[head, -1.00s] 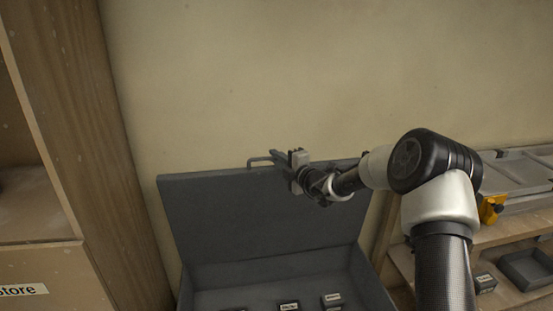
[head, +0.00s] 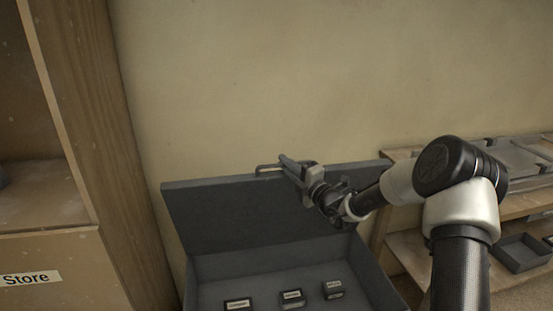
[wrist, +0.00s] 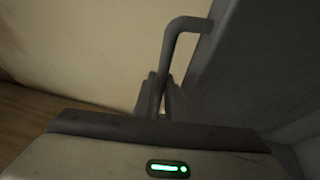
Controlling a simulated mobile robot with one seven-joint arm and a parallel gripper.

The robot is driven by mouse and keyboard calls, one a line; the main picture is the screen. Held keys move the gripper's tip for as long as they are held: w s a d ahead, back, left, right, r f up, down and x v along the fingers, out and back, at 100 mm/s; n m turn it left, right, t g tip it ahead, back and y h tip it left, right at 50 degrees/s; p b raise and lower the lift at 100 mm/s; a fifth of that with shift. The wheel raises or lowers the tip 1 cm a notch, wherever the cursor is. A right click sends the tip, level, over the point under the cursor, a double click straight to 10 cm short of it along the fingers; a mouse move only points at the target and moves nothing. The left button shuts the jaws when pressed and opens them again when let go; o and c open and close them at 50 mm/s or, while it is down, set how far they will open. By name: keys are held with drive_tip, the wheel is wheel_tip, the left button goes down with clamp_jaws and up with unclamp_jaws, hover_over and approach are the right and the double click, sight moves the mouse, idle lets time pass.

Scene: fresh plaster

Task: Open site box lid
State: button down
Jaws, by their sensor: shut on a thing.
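The grey site box (head: 212,292) stands against the wall with its lid (head: 230,215) raised and leaning back, close to upright. A bar handle (head: 268,168) sits on the lid's top edge; it also shows in the wrist view (wrist: 172,50). My gripper (head: 288,165) is at the lid's top edge, its jaws shut on the handle's right part. In the wrist view the fingers (wrist: 160,98) close around the lower end of the handle, beside the lid (wrist: 235,70). The exact contact is partly hidden by the fingers.
Several small labelled dark boxes (head: 292,298) lie inside the site box. A wooden cabinet marked Store (head: 85,270) stands close on the left. A wooden shelf (head: 405,250) with a dark tray (head: 522,253) is on the right. The plaster wall (head: 300,80) is right behind the lid.

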drive_tip(key=shift+n+t+y, duration=0.3)
drive_tip(key=shift+t+y, duration=0.1)
drive_tip(key=shift+y, duration=0.1)
drive_tip(key=s, duration=0.1)
drive_tip(key=s+f, duration=0.1)
drive_tip(key=s, duration=0.2)
drive_tip(key=shift+d+f, duration=0.3)
drive_tip(key=shift+d, duration=0.1)
drive_tip(key=c, duration=2.1)
unclamp_jaws()
drive_tip(key=p+v, duration=0.2)
drive_tip(key=v, duration=1.5)
drive_tip(key=shift+s+d+r, duration=0.1)
drive_tip(key=shift+s, duration=0.2)
